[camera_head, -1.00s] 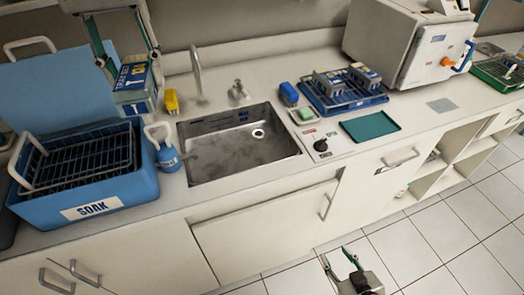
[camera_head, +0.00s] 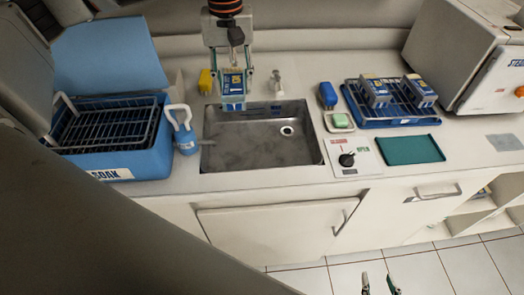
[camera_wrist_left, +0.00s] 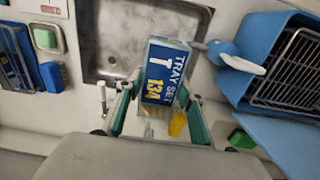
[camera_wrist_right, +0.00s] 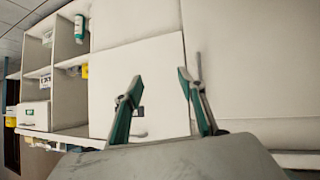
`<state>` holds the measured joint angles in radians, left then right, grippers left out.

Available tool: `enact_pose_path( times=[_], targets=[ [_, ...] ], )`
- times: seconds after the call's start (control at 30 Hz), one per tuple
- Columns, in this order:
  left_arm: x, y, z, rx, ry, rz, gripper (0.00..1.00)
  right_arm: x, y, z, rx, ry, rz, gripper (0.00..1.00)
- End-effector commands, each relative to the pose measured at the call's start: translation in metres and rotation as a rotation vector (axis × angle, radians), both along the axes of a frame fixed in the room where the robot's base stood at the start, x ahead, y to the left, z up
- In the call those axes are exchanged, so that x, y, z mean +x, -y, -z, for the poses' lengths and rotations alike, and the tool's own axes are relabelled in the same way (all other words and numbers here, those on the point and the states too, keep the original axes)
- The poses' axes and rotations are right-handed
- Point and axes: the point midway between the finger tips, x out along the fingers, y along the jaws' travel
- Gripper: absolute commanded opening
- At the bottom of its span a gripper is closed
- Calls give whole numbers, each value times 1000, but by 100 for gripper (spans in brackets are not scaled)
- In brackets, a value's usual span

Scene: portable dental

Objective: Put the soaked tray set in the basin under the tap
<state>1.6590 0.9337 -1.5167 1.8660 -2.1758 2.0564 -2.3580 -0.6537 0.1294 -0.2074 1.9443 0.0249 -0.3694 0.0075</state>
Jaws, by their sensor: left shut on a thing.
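The tray set (camera_head: 233,88) is a blue and grey box; its label reads "TRAY SET" and "134" in the left wrist view (camera_wrist_left: 165,75). My left gripper (camera_head: 232,72) is shut on it and holds it upright over the back part of the steel basin (camera_head: 290,158). Whether the box touches the basin is hard to tell. The basin floor looks wet, with a drain at the back right. My right gripper (camera_head: 380,288) is open and empty, low in front of the cabinets; its spread fingers show in the right wrist view (camera_wrist_right: 165,100).
A yellow item (camera_head: 205,82) is behind. Right are a soap dish (camera_head: 340,122), a blue rack (camera_head: 395,118) with two boxes, and a green tray (camera_head: 410,150).

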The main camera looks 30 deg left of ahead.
Motion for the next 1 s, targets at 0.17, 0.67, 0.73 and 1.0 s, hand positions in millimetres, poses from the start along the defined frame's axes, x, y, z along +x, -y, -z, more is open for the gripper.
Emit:
enact_pose_path(
  times=[0.17, 0.67, 0.73, 1.0],
  targets=[
    [1, -5, 25, 3, -1, -13, 9, 3, -5, 1, 7, 12, -9, 40],
    [0, -4, 138, 3, -5, -12, 9, 6, -2, 1, 3, 23, -9, 40],
    [1, -4, 152, 3, -3, -12, 9, 5, -2, 3, 2, 21, -9, 40],
    [2, -4, 175, 3, 1, -13, 9, 4, -1, 8, 0, 14, -9, 40]
  ],
)
